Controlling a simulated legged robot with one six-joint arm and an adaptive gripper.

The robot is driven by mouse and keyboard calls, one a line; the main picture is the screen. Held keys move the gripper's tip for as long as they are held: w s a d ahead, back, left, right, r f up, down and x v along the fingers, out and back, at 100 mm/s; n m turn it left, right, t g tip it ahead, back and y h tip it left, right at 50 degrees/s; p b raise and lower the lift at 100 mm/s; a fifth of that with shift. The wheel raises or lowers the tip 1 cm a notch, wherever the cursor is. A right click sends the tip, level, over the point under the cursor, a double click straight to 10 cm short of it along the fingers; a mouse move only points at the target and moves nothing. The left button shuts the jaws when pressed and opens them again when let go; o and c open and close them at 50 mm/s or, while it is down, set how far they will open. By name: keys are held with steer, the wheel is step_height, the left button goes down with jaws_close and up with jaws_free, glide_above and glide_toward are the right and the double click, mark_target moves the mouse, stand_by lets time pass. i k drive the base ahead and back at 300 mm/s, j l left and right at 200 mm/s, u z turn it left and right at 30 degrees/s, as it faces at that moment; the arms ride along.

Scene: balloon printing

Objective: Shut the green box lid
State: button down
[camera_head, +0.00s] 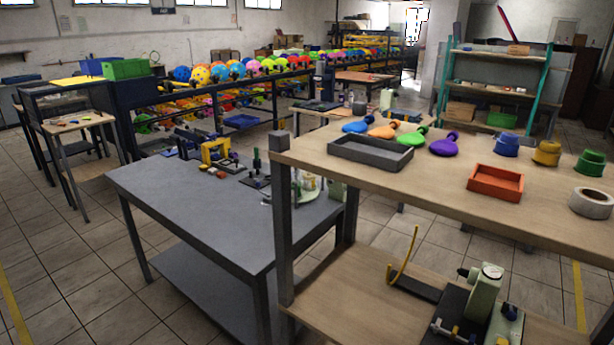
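A green box (126,69) stands far off at the back left, on top of a dark rack. It is small in the view, and I cannot make out a lid on it or whether it is open. Another green container (501,119) sits on a shelf of the teal-framed rack at the back right; no lid can be made out there either. My gripper is not in view.
A grey table (205,205) with small machines stands in the middle. A wooden workbench (380,185) at right holds a grey tray (371,152), colored balloons and an orange tray (495,182). Balloon racks line the back. Tiled floor (70,270) is clear at left.

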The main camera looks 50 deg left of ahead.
mark_target(333, 185)
steer(key=j, duration=5.7)
